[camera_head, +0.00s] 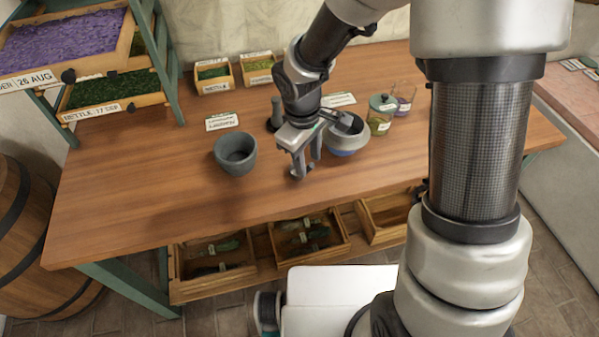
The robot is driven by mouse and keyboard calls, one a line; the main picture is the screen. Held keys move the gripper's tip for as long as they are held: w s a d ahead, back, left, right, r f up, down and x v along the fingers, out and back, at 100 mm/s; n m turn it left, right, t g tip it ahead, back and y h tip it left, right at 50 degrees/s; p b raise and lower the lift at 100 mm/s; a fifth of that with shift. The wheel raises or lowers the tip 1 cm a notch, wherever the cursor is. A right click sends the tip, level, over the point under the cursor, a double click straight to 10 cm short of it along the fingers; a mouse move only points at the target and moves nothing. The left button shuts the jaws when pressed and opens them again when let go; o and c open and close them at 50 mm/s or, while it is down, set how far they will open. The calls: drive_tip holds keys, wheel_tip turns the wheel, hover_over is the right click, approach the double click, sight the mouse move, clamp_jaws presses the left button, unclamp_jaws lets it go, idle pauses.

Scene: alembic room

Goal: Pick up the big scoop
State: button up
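I cannot make out a big scoop for certain in this view. My gripper (306,164) hangs low over the middle of the wooden table, fingers pointing down. The fingers stand apart, and I see nothing between them. A grey and blue round pot (346,143) stands just right of my gripper, partly hidden by it. A dark grey shape shows at the pot's mouth; I cannot tell what it is. A dark grey mortar (235,156) stands left of my gripper. A dark upright pestle-like thing (276,113) stands behind the gripper.
The wooden table (130,190) is clear at left and front. Two small labelled boxes (213,79) stand at the back. Jars (381,116) stand right of the pot. A drying rack (150,60) rises at back left. Open crates (213,258) sit below the front edge.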

sight(308, 168)
drive_tip(key=f, duration=0.4)
drive_tip(key=shift+w+d+f, duration=0.1)
drive_tip(key=shift+w, duration=0.1)
clamp_jaws()
